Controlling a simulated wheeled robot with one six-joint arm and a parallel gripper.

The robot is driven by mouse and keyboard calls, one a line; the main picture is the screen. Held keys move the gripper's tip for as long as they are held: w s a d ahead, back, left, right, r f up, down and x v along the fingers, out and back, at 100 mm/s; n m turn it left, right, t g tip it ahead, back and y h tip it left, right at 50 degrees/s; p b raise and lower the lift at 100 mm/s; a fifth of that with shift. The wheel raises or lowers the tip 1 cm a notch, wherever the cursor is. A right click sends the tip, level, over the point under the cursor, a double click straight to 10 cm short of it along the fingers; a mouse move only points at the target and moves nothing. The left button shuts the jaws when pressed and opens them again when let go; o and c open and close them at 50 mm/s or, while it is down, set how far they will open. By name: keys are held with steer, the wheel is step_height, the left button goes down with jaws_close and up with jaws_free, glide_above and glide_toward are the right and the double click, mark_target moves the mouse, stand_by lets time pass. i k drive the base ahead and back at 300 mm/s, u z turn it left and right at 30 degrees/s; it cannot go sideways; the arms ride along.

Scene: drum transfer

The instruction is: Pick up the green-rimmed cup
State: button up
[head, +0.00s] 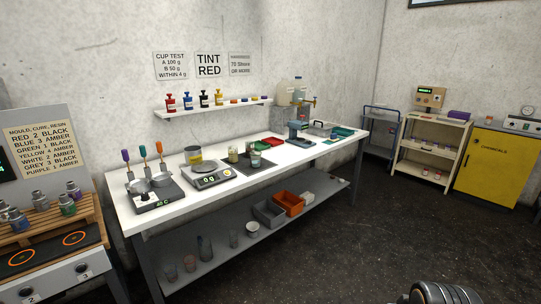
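On the white workbench (295,168), a small group of clear cups stands on and around a dark mat (262,167). The front cup (256,160) there has a greenish tint at its rim and looks like the green-rimmed cup, though it is too small to be sure. Another cup (233,155) with yellowish colour stands to its left, and a further one is partly hidden behind. A larger yellow-banded container (195,160) stands on the digital scale (209,177). My gripper is not in view; only a dark rounded part of my arm seems to show at the bottom right.
A blue device (299,132) and green trays stand to the right. The lower shelf (225,262) holds clear cups and bins (288,203). The dark floor in front is clear.

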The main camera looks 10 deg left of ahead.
mark_target(255, 157)
steer(key=i, duration=1.8)
steer(key=u, duration=0.5)
steer(key=i, duration=0.85)
steer(key=u, duration=1.7)
steer(key=i, duration=0.85)
steer(key=u, duration=0.85)
